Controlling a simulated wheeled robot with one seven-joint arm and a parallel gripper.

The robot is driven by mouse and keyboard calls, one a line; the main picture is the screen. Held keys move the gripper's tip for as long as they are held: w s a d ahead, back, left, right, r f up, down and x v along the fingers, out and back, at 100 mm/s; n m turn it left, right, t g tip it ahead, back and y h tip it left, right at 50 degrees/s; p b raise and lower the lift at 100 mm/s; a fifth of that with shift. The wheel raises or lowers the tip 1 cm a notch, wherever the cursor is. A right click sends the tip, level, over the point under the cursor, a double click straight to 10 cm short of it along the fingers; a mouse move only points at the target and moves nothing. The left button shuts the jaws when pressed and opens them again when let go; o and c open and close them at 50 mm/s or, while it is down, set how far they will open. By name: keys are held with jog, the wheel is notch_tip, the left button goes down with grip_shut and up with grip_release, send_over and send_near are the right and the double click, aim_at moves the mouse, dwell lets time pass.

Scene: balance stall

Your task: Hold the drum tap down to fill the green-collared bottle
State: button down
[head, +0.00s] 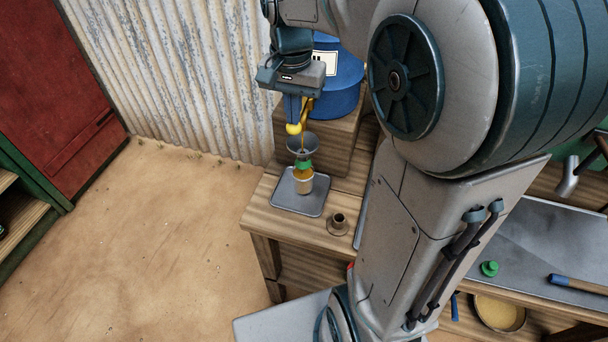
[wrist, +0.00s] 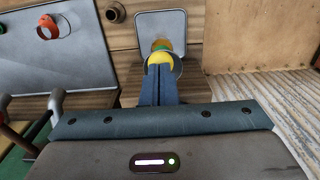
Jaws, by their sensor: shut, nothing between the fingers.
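The blue drum (head: 336,80) with a white label stands on a wooden block. Its brass tap (head: 307,108) has a yellow knob (head: 293,128), and an amber stream runs down from it. A grey funnel (head: 303,146) sits below, over the green-collared bottle (head: 303,180). The bottle is upright on a grey tray (head: 285,197), with amber liquid showing under its green collar (head: 303,164). My gripper (head: 292,120) is shut and empty, its fingertips at the yellow knob and seemingly touching it. In the wrist view the yellow knob (wrist: 160,60) lies at the fingertips and partly hides the funnel and bottle.
A small brown cup-like fitting (head: 338,222) stands on the bench right of the tray. Further right are a green cap (head: 489,268), a blue-handled tool (head: 577,286) and a bowl (head: 498,312). A corrugated wall (head: 180,70) is behind; the sandy floor at left is clear.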

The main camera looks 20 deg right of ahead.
dwell(0.4)
notch_tip(320, 180, up, 5)
jog(key=p, duration=0.4)
jog(key=shift+f, duration=0.25)
jog(key=s+f+n+t, duration=0.3)
jog(key=s+n, duration=0.4)
jog(key=s, duration=0.7)
jog(key=shift+s+f+t, duration=0.15)
jog(key=shift+f+t, duration=0.15)
jog(key=shift+f, duration=0.15)
